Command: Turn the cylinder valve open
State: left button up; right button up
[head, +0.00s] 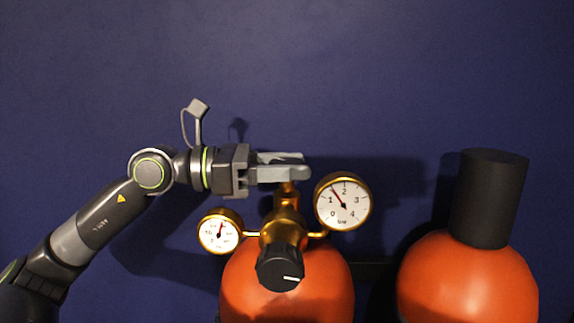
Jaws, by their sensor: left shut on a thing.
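An orange gas cylinder (250,290) stands at the bottom centre with a brass valve and regulator (284,225) on top. My left gripper (300,168) comes in level from the left and is shut at the top of the brass stem (288,188). Its grey fingers hide the valve handle, so the handle's turn cannot be seen. A black regulator knob (280,268) with a white mark faces me below. The right gauge (343,202) has its needle between 1 and 2. The left gauge (218,232) is smaller, its needle near the top. My right gripper is out of view.
A second orange cylinder (467,282) with a black cap (489,198) stands at the right. A plain dark blue wall (400,70) is behind everything. The space above the gripper and between the right gauge and the black cap is clear.

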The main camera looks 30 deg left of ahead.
pick_arm(q)
jog(key=shift+n+t+y, duration=0.3)
jog(key=shift+n+t, duration=0.1)
jog(key=shift+t, duration=0.4)
jog(key=shift+n+t+y, duration=0.6)
jog(key=shift+y, duration=0.1)
jog(key=n+t+y+b, duration=0.2)
jog(key=b, duration=0.1)
jog(key=shift+y, duration=0.3)
jog(key=shift+n+t+y+b, duration=0.45)
jog(key=shift+n+t+y, duration=0.15)
jog(key=shift+n+y, duration=0.35)
jog(key=shift+y, duration=0.35)
jog(key=o, duration=1)
jog(key=shift+c, duration=0.2)
